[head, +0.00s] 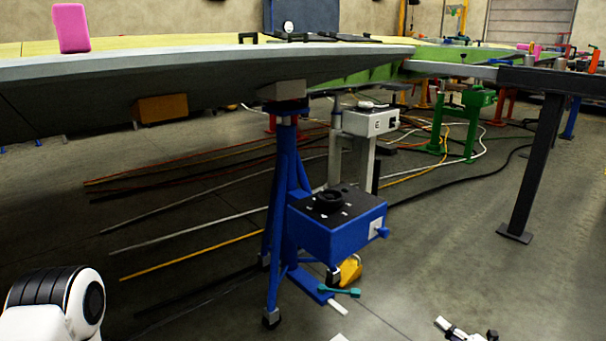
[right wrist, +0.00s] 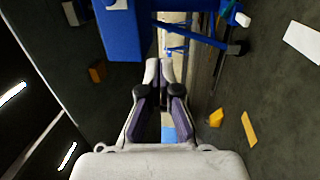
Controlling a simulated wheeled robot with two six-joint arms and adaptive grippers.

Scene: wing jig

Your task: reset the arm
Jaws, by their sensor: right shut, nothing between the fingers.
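My right gripper (head: 465,330) shows only in part at the bottom edge of the head view, low over the floor and right of the blue stand. In the right wrist view my right gripper (right wrist: 160,68) points up the picture, its two pale fingertips together with nothing between them. A white and black link of my own arm shows at the bottom left of the head view. My left gripper is out of the picture.
A blue stand (head: 335,228) with a box supports the large wing panel (head: 180,88). A yellow item (head: 350,269) and a teal tool (head: 338,291) are low by the stand. A dark post (head: 536,170) stands at right. Cables cross the floor behind. Floor between stand and post looks clear.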

